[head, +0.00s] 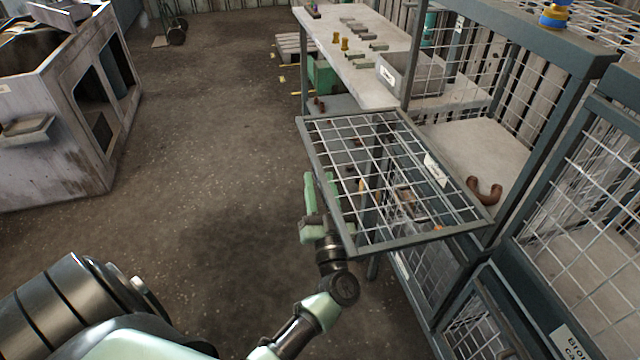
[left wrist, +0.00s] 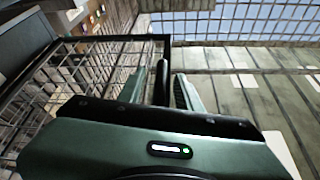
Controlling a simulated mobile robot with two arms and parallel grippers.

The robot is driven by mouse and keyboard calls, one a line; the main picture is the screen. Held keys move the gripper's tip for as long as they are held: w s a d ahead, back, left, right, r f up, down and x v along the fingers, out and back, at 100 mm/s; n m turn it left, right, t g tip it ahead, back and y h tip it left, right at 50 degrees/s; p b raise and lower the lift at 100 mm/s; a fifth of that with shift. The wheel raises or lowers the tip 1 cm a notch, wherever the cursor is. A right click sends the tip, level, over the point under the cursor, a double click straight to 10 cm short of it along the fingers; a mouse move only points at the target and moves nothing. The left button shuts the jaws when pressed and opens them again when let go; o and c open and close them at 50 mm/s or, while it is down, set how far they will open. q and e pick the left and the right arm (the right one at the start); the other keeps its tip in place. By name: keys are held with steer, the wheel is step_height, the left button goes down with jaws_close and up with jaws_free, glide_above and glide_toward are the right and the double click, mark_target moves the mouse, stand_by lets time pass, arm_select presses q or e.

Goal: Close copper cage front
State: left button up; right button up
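The copper cage front (head: 385,243) is a wire mesh panel in a dark grey frame. It stands out from the open cage (head: 470,145) at the right, roughly level, with a white label on its mesh. A brown bent pipe (head: 485,191) lies inside the cage. My left gripper (head: 318,190) is at the panel's left outer edge, one finger partly behind the mesh. In the left wrist view the fingers (left wrist: 158,82) are apart, with a dark bar between them; I cannot tell whether they touch it. My right gripper is not in view.
A long workbench (head: 352,72) with small blocks and a grey bin (head: 412,75) stands behind the panel. Another mesh cage (head: 590,215) adjoins at the right. A worn grey cabinet (head: 50,165) stands at the far left. The floor (head: 210,150) between is clear.

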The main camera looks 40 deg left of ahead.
arm_select(q)
jaws_close()
stand_by(1.3)
